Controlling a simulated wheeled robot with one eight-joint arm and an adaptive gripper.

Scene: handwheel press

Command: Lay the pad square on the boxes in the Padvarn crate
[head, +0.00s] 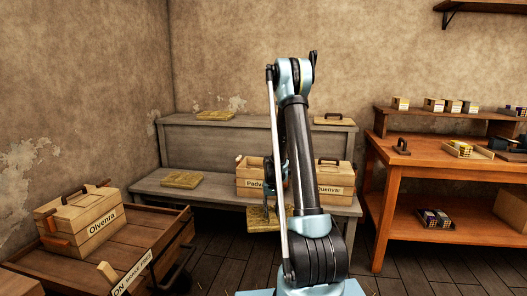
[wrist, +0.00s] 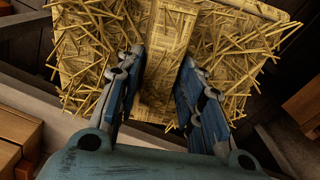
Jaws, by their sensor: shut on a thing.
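A straw pad (head: 264,221) hangs from my gripper in the head view, in front of the lower bench shelf and below the Padvarn crate's label. In the wrist view the straw pad (wrist: 238,45) fills the top, with loose straws at its edges. My gripper (wrist: 160,78) is shut on the raised strip along the pad's middle; it shows in the head view (head: 268,190), partly behind my arm. The Padvarn crate (head: 250,184) stands on the lower shelf, its label partly covered by my arm. The boxes inside it cannot be made out.
The Ouenvar crate (head: 338,188) stands right of Padvarn. A cart (head: 150,225) with the Olventra crate (head: 85,215) is at left. An orange workbench (head: 430,165) is at right.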

